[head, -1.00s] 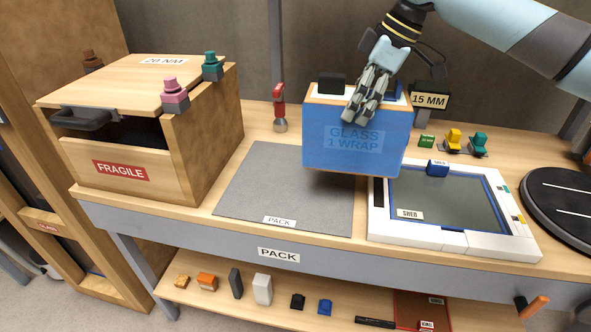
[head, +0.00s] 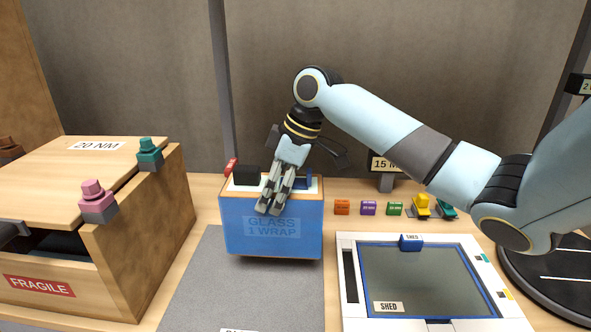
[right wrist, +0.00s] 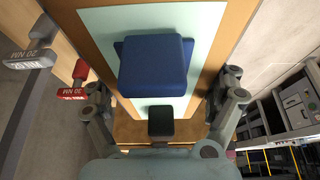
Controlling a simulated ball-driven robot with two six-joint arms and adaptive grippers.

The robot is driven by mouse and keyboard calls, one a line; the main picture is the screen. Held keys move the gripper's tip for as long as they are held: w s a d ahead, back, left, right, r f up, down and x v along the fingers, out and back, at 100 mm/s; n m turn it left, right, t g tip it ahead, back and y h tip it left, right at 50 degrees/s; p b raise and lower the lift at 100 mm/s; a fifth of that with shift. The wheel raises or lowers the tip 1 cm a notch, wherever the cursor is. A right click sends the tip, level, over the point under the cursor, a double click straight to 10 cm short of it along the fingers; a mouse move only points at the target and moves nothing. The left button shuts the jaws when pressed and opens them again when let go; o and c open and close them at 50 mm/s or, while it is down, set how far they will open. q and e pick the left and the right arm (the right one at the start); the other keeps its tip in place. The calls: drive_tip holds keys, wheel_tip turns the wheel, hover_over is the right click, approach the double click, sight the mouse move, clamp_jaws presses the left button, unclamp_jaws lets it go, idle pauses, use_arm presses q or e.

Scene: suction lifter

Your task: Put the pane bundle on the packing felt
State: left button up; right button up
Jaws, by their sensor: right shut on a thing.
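In the right wrist view, the bundle's pale top (right wrist: 100,20) carries a blue block (right wrist: 155,65) and a smaller dark block (right wrist: 160,122), between the spread fingers of my right gripper (right wrist: 165,105). My left gripper is out of view.
A wooden FRAGILE crate (head: 150,235) stands left of the felt. A white-framed SHED tray (head: 348,290) lies close on the right. Small coloured blocks (head: 368,208) line the back, beside a 15 MM sign (head: 381,164). The felt's front part is clear.

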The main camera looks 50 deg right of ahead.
sight(265, 214)
drive_tip(key=f, duration=0.1)
drive_tip(key=a+f, duration=0.1)
drive_tip(key=f, duration=0.1)
drive_tip(key=a+f, duration=0.1)
drive_tip(key=shift+w+f+p, duration=0.15)
drive_tip(key=shift+w+p, duration=0.2)
drive_tip(key=shift+f, duration=0.45)
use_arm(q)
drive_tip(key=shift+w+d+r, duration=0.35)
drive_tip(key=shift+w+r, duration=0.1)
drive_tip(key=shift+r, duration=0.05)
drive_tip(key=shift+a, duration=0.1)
use_arm(e)
drive_tip(key=o, duration=1.5)
drive_tip(key=shift+s, duration=0.1)
drive_tip(key=shift+c, duration=0.2)
drive_tip(key=shift+f, duration=0.1)
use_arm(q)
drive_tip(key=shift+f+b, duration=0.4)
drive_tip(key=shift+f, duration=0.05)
use_arm(e)
drive_tip(key=v, duration=1.2)
